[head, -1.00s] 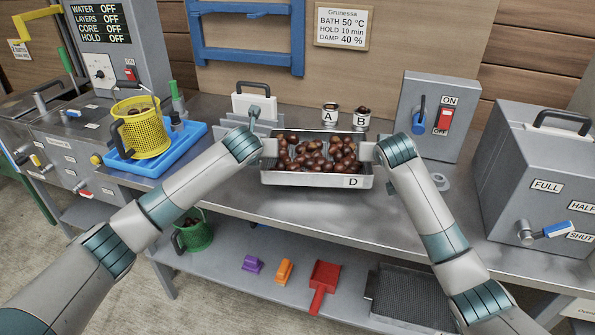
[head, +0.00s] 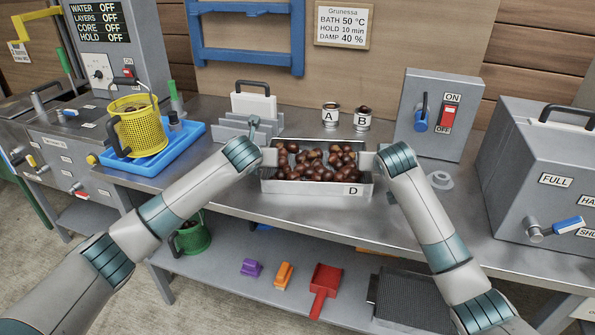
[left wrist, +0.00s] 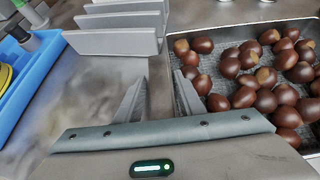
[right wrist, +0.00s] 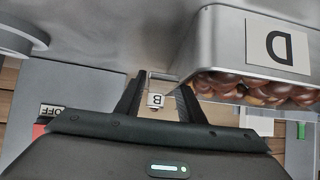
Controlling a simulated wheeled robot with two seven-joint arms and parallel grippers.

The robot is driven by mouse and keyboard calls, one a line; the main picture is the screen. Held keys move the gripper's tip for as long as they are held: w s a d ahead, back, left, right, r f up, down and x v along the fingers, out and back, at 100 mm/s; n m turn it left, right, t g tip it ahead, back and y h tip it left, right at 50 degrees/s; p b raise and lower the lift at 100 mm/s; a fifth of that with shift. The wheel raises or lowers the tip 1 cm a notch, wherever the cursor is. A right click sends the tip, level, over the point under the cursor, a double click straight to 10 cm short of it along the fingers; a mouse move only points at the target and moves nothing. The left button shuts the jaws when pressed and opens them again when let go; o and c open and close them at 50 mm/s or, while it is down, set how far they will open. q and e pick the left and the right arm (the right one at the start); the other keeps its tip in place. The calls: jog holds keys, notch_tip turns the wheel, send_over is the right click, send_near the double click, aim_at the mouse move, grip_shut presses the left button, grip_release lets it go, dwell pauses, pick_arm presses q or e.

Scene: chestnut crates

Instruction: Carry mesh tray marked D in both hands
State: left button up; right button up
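The mesh tray marked D (head: 305,188) is a shallow metal tray of brown chestnuts at the bench's front. It looks level; I cannot tell whether it touches the bench. My left gripper (head: 270,157) is at its left wall, with a clear gap between the fingertips in the left wrist view (left wrist: 160,80). One finger is over the tray's inside edge. My right gripper (head: 367,160) is at its right wall. Its fingers also stand apart in the right wrist view (right wrist: 161,76), beside the tray corner (right wrist: 225,35). The exact contacts are hidden.
Jars A (head: 330,116) and B (head: 362,118) stand just behind the tray. A slotted rack (head: 233,128) is at its left, beyond it a blue tray (head: 185,145) with a yellow basket (head: 140,128). A switch box (head: 425,115) stands right. A grey ring (head: 440,181) lies nearby.

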pick_arm(q)
jog(key=shift+o, duration=0.5)
jog(key=shift+r, duration=0.15)
pick_arm(e)
jog(key=shift+o, duration=0.5)
jog(key=shift+r, duration=0.15)
pick_arm(q)
jog(key=shift+s, duration=0.1)
jog(key=v, duration=1.2)
pick_arm(e)
jog(key=shift+s+a, duration=0.1)
jog(key=shift+s, duration=0.05)
jog(key=v, duration=1.1)
jog(key=shift+s+r, duration=0.2)
jog(key=shift+s, duration=0.15)
pick_arm(q)
notch_tip(320, 180, up, 7)
jog(key=p, duration=0.9)
pick_arm(e)
notch_tip(320, 180, up, 9)
